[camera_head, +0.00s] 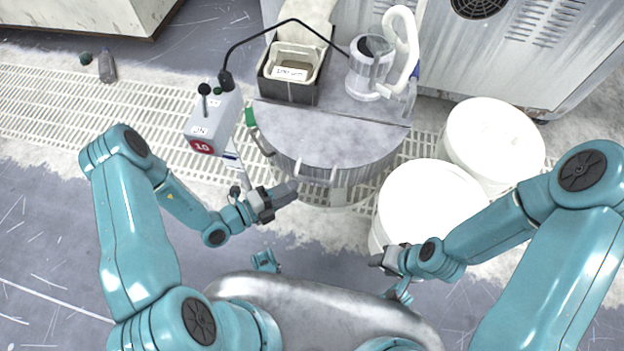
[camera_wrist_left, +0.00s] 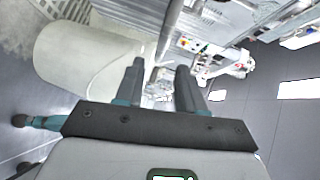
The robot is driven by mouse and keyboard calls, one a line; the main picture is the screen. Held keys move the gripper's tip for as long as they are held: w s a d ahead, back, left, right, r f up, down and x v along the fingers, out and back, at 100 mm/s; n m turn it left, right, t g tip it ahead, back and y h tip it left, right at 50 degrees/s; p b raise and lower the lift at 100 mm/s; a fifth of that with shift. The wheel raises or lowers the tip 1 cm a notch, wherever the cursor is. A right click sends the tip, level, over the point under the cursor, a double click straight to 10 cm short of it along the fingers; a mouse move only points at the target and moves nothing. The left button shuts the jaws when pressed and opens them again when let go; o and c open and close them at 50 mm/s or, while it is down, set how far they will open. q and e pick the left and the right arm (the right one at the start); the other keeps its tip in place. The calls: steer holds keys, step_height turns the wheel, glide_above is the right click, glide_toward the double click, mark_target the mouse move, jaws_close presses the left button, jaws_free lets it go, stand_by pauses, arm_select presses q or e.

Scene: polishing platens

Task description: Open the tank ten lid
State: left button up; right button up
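The round grey metal tank has a flat half lid (camera_head: 325,132) that lies closed across its front half. Two short pale handles (camera_head: 298,168) stick out at the lid's front edge. A grey box with a red "10" label (camera_head: 203,146) stands at the tank's left. My left gripper (camera_head: 293,188) is just in front of the tank, close below the left handle; contact cannot be told. In the left wrist view its two fingers (camera_wrist_left: 160,75) are apart, with a grey bar beyond them. My right gripper (camera_head: 376,261) is lower right, beside a white drum; its fingers are too small to read.
Two white drums (camera_head: 432,200) (camera_head: 495,138) stand right of the tank, close to my right arm. A dark-edged bin (camera_head: 290,88) and a clear vessel with a white hose (camera_head: 368,75) sit on the tank's rear.

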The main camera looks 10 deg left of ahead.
arm_select(q)
steer(key=b+x, duration=0.1)
steer(key=x, duration=0.7)
steer(key=shift+b, duration=0.35)
jaws_close()
